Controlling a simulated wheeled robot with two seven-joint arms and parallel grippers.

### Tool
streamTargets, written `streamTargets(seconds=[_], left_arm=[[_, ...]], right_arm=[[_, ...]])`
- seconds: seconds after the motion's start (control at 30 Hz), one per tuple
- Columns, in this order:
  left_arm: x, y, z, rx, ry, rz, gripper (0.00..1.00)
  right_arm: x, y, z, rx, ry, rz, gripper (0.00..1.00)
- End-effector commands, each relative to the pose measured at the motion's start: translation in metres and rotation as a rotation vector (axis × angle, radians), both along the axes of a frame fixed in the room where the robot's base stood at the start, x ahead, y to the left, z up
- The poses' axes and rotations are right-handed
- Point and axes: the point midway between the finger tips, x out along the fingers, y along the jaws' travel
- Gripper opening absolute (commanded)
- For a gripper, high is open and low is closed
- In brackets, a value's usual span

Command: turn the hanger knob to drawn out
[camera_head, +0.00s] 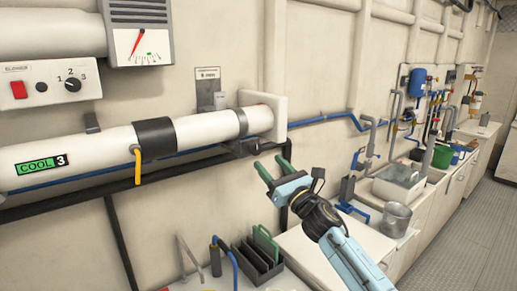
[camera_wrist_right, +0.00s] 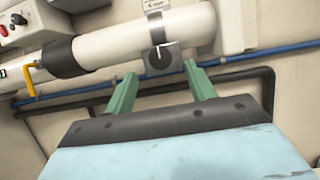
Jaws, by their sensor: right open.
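The hanger knob (camera_wrist_right: 159,57) is a dark round knob with a white pointer mark on a grey square plate, below a strap (camera_wrist_right: 155,22) around the white pipe (camera_wrist_right: 120,40). The pointer looks close to upright. My right gripper (camera_head: 275,161) is open and empty, just below and right of the strap on the pipe (camera_head: 202,130) in the head view. In the right wrist view its two green fingers (camera_wrist_right: 159,74) point toward the knob, one on either side of it in the picture, apparently not touching it. I cannot make out the knob's face in the head view. My left gripper is not in view.
A blue pipe (camera_head: 335,118) and a black rail (camera_head: 80,199) run along the wall near the white pipe. A yellow hook handle (camera_head: 137,166) hangs from a black collar (camera_head: 154,135). A switch box (camera_head: 45,84) and a gauge (camera_head: 140,40) are upper left. A dark rack (camera_head: 255,262) stands below.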

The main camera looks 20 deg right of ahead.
Motion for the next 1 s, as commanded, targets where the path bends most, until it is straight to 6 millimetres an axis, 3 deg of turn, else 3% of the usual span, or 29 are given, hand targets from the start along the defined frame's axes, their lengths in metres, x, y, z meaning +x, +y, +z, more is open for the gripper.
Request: streamTargets(seconds=[0.2, 0.4, 0.83, 1.0], left_arm=[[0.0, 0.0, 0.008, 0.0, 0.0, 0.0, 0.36], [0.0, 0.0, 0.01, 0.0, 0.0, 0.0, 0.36], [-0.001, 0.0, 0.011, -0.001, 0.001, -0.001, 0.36], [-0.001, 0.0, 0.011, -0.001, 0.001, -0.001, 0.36]], right_arm=[[0.032, 0.013, 0.016, 0.003, 0.0, 0.002, 0.55], [0.05, 0.019, 0.022, 0.003, 0.001, 0.001, 0.55], [0.056, 0.021, 0.024, 0.002, 0.002, 0.001, 0.55], [0.056, 0.021, 0.024, 0.002, 0.002, 0.001, 0.35]])
